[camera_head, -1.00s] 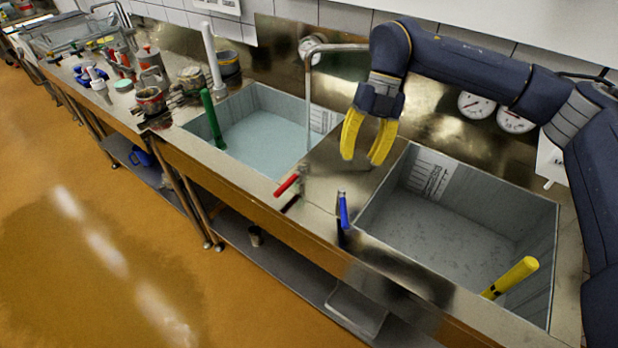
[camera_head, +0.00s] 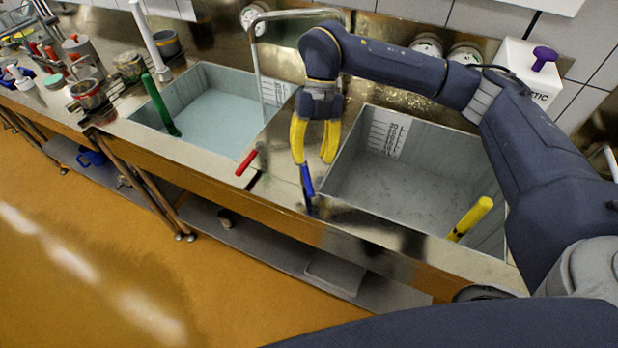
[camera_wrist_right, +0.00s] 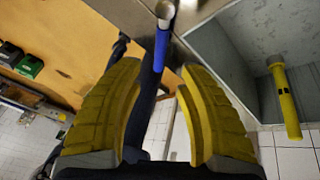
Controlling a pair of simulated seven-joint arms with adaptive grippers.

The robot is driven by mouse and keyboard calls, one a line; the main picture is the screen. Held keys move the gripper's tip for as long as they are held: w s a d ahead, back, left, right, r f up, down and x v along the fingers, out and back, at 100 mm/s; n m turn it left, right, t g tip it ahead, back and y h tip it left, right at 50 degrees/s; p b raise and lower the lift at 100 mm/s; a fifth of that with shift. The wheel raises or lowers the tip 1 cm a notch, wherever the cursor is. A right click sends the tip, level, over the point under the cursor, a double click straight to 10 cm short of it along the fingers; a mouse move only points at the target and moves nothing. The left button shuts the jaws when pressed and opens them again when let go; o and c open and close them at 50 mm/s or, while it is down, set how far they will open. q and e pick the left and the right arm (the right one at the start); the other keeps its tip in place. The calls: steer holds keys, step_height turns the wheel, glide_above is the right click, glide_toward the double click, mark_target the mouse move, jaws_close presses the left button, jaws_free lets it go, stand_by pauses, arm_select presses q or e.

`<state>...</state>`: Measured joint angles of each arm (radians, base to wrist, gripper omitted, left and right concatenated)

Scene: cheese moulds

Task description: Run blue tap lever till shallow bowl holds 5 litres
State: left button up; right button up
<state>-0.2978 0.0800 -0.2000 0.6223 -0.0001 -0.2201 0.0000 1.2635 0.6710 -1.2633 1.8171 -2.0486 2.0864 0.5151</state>
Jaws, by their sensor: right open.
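The blue tap lever (camera_head: 307,180) stands on the metal counter's front strip, beside the right basin. My right gripper (camera_head: 313,160) is open, with yellow fingers pointing down just above and behind the lever. In the right wrist view the blue lever (camera_wrist_right: 161,48) shows beyond and between the open fingertips (camera_wrist_right: 160,75); I see no grip on it. The left basin (camera_head: 143,109) has a pale blue, water-like surface, and a curved spout (camera_head: 254,50) reaches over it. The right basin (camera_head: 345,180) looks empty and has a scale on its wall. I cannot tell which is the shallow bowl. My left gripper is out of view.
A red lever (camera_head: 247,162) lies left of the blue one. Pots and tools crowd the counter's left end. A shelf (camera_head: 225,235) runs below.

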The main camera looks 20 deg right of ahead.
mark_target(309, 181)
steer(key=shift+x, duration=3.15)
steer(key=shift+c, duration=0.5)
jaws_close()
